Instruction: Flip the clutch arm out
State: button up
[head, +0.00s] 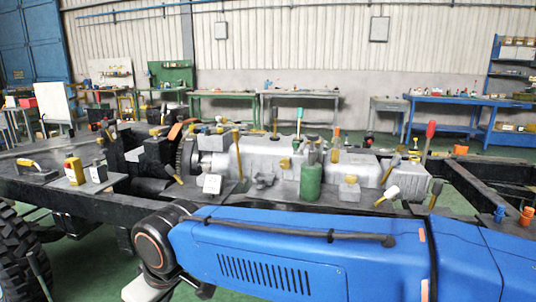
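A grey engine and gearbox assembly (262,158) lies along the dark chassis frame in the head view. Several levers stand on and around it: a red-knobbed one (430,130), a green-knobbed one (299,116), a yellow-handled one (237,140) and a low tilted yellow-ended one (172,173) near the left end. A white-knobbed lever (392,192) leans at the front right. I cannot tell which of these is the clutch arm. My blue arm crosses the front of the view and hides the near frame edge.
The chassis frame (30,186) carries a yellow bottle (74,170), a green cylinder (311,181) and small loose parts. Orange cups (527,216) sit at the right. A large tyre (18,255) is at lower left. Workbenches (300,95) line the back wall.

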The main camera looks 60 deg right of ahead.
aim_at(236, 133)
jog(key=z, duration=1.5)
